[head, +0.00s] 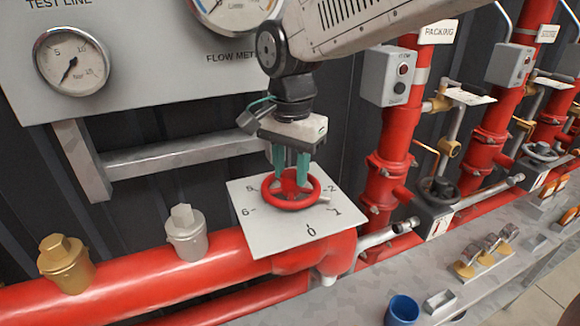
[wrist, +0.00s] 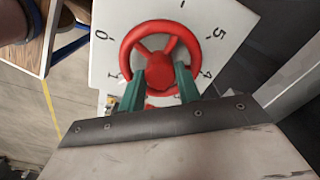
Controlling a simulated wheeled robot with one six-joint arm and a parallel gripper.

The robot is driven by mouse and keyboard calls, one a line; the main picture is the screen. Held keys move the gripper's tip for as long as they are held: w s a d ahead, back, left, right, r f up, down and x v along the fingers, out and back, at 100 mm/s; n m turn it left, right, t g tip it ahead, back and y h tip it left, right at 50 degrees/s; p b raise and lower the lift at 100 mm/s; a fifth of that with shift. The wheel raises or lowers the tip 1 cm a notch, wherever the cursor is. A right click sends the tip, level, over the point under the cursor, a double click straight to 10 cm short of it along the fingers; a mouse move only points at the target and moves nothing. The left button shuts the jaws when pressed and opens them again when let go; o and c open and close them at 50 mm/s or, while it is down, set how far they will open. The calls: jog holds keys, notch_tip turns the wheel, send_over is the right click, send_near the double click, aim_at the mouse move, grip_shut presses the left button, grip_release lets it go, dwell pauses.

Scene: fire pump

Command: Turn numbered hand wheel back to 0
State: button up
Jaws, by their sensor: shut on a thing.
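The red hand wheel (head: 291,203) sits on a white numbered plate (head: 262,235) on the red pipe. In the head view 0 is at the plate's front, 1 and 2 to the right, 5 and 6 to the left. A small pale tab at the wheel's right rim points between 1 and 2. My gripper (head: 291,176) comes down from above with teal fingers inside the rim. In the wrist view the wheel (wrist: 160,29) shows with my gripper (wrist: 166,86) closed around its middle or a spoke; the exact contact is partly hidden by the fingers.
A pressure gauge (head: 73,61) is on the grey panel behind. A silver cap (head: 186,230) and a brass cap (head: 65,262) stand on the pipe at left. Red upright pipes (head: 390,150) rise at right. A blue cup (head: 402,311) stands at the front.

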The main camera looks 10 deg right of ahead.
aim_at(290, 173)
jog(key=m, duration=0.8)
jog(key=shift+w+m, duration=0.1)
jog(key=shift+m, duration=0.8)
jog(key=o, duration=1.2)
jog(key=shift+r, duration=3.5)
